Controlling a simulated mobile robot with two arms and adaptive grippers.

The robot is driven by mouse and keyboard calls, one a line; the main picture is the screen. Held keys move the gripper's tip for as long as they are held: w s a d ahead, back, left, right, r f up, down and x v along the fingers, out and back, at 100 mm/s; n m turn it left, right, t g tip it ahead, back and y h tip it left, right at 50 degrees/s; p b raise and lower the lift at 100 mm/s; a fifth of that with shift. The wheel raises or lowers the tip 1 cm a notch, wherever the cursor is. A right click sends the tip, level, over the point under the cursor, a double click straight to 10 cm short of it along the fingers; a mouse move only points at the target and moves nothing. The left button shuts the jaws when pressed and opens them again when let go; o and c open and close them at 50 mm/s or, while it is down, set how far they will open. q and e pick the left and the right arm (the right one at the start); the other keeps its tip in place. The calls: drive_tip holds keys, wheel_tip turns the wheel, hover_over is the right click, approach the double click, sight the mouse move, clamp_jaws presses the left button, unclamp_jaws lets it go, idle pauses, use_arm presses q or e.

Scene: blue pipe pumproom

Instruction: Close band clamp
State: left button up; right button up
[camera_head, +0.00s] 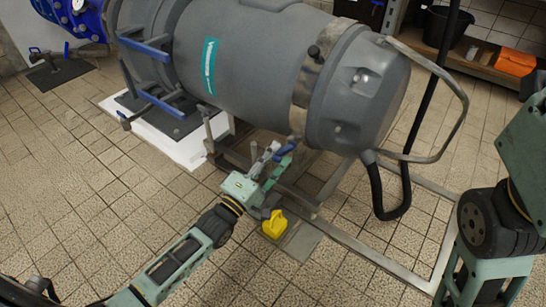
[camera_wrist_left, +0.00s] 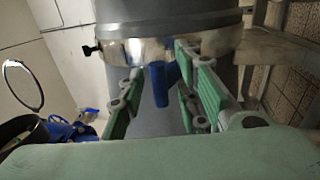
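The band clamp (camera_head: 306,88) is a shiny metal band around the large grey tank, near its right end. It also shows as a bright band across the upper part of the left wrist view (camera_wrist_left: 135,51). Its blue handle (camera_wrist_left: 159,86) hangs below the band there. In the head view the blue handle (camera_head: 285,151) is at the tank's underside. My left gripper (camera_head: 273,157) is open, its green fingers either side of the handle in the left wrist view (camera_wrist_left: 158,66). I cannot tell whether a finger touches it. My right arm shows at the right edge, its gripper out of view.
The grey tank (camera_head: 252,50) lies on a metal floor frame (camera_head: 352,236). A yellow jug (camera_head: 274,224) stands beneath my left gripper. A bent metal tube (camera_head: 463,105) and a black hose (camera_head: 377,190) are at the tank's right end.

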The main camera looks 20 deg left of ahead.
use_arm(q)
drive_tip(key=shift+c, duration=0.5)
clamp_jaws()
